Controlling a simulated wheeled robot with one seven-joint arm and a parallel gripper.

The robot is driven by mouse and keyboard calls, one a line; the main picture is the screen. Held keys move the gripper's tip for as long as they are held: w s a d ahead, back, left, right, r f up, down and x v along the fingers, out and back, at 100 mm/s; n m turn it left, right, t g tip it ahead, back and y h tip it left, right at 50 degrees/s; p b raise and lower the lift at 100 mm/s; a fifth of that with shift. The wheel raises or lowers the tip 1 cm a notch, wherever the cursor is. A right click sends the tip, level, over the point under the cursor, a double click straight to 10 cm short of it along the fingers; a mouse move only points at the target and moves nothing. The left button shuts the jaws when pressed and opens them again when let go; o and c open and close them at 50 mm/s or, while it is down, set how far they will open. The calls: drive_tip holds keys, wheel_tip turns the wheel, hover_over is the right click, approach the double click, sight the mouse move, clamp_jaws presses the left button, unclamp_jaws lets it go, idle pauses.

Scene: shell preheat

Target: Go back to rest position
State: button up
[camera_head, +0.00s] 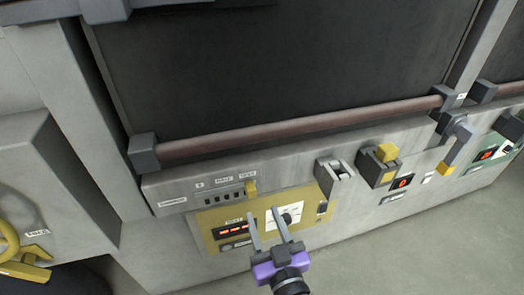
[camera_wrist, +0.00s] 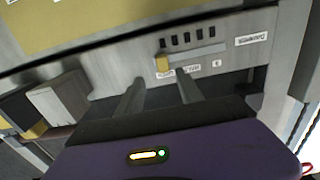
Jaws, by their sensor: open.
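My gripper (camera_head: 264,226) is at the lower middle of the head view, with its two grey fingers apart and nothing between them. It is in front of the yellow control panel (camera_head: 206,219) of the grey machine, and the fingers overlap the panel's dial area in the picture. I cannot tell whether they touch it. In the wrist view my gripper (camera_wrist: 158,84) points at the machine's front, near a row of dark slots with a yellow slider knob (camera_wrist: 162,64). The same yellow knob (camera_head: 251,187) shows in the head view.
A brown horizontal bar (camera_head: 300,130) crosses below the large dark door (camera_head: 270,70). Right of the panel are a grey switch block (camera_head: 335,176), a yellow-topped block (camera_head: 386,153) and a lever with a yellow end (camera_head: 455,150). A yellow handwheel (camera_head: 10,245) is at left. Grey floor (camera_head: 430,240) lies open at lower right.

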drive_tip(key=s+d+m+g+h, duration=0.1)
drive_tip(key=s+d, duration=0.5)
drive_tip(key=s, duration=0.5)
drive_tip(key=s+d+m+h, duration=0.1)
drive_tip(key=s+d+h, duration=0.1)
drive_tip(key=s+d, duration=0.4)
drive_tip(key=s+d+m+g+h, duration=0.1)
drive_tip(key=s+d, duration=0.5)
drive_tip(key=s, duration=1)
drive_tip(key=shift+s+d+r+g+h, duration=0.3)
drive_tip(key=shift+s+d+r+h, duration=0.1)
drive_tip(key=shift+h, duration=0.1)
